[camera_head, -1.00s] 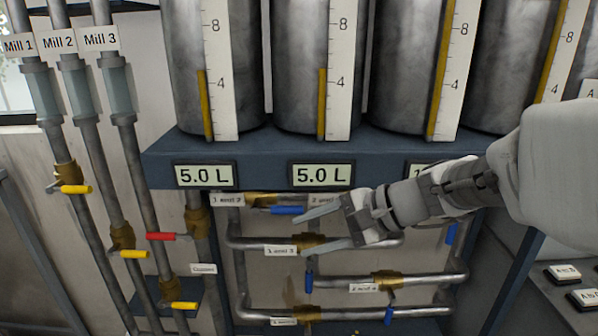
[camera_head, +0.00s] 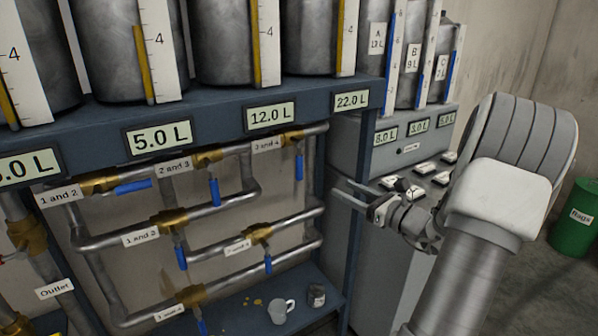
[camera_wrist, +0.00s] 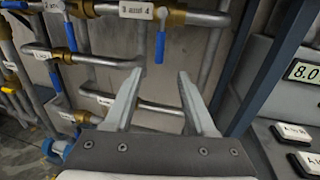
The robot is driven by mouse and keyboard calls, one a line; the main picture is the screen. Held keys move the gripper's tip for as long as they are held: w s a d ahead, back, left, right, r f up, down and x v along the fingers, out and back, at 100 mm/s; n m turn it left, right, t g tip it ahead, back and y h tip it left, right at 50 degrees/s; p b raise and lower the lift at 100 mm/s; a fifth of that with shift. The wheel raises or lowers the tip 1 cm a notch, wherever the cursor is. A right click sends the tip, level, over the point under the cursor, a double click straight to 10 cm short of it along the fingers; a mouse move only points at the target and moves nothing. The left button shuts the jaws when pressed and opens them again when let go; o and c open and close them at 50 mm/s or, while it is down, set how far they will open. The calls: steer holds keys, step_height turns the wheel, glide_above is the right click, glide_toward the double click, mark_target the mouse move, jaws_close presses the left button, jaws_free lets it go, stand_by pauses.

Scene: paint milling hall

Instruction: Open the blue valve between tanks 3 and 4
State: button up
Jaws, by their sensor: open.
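The blue valve handle (camera_head: 299,165) of the "3 and 4" valve hangs straight down from a brass body on the top horizontal pipe, across the pipe's line. Its label (camera_head: 267,144) is just left of it. In the wrist view the blue handle (camera_wrist: 160,47) also hangs down, right of the "3 and 4" label (camera_wrist: 136,10). My gripper (camera_head: 346,188) is open and empty, right of the handle and slightly lower in the head view. In the wrist view the open fingertips (camera_wrist: 160,73) stand either side of the handle's line, with the handle just above them and not visibly touched.
Other blue handles sit close by: "2 and 3" (camera_head: 214,192) hangs down, "1 and 2" (camera_head: 132,187) lies along its pipe. A blue rack post (camera_head: 361,150) stands beside my gripper. A mug (camera_head: 281,311) and a jar (camera_head: 316,296) are on the shelf below.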

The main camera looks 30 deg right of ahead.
mark_target(302, 168)
steer(key=w+a, duration=0.1)
steer(key=w, duration=1)
steer(key=w+a, duration=0.1)
steer(key=w, duration=0.5)
steer(key=shift+w+a, duration=0.1)
steer(key=shift+a, duration=0.25)
jaws_close()
stand_by(0.5)
